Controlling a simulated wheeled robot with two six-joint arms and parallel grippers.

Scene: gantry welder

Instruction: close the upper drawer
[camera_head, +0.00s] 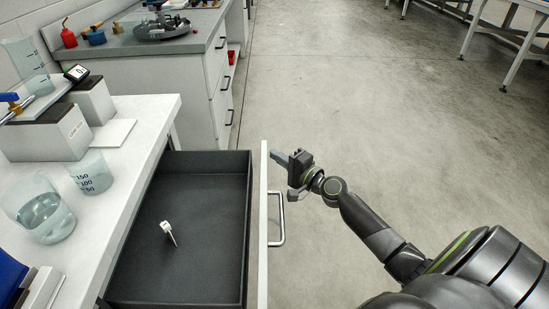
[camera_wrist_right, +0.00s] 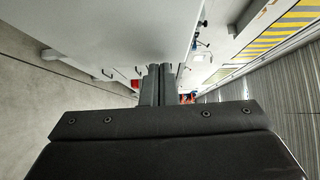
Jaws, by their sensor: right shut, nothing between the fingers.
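The upper drawer (camera_head: 190,220) stands pulled out of the white bench, with a dark grey interior and a white front panel (camera_head: 263,190). A metal bar handle (camera_head: 279,222) is on the outer face of the front. A small white object (camera_head: 168,232) with a thin stem lies inside. My right gripper (camera_head: 279,158) is shut and empty, beside the far end of the drawer front on its outer side. Whether it touches the panel I cannot tell. In the right wrist view its closed fingers (camera_wrist_right: 158,84) point at a pale surface. My left gripper is not in view.
Glass beakers (camera_head: 40,210) stand on the white bench top (camera_head: 130,150) left of the drawer. A second bench with drawers (camera_head: 190,75) stands behind. The concrete floor (camera_head: 350,90) to the right is clear, with white table frames (camera_head: 510,45) at the far right.

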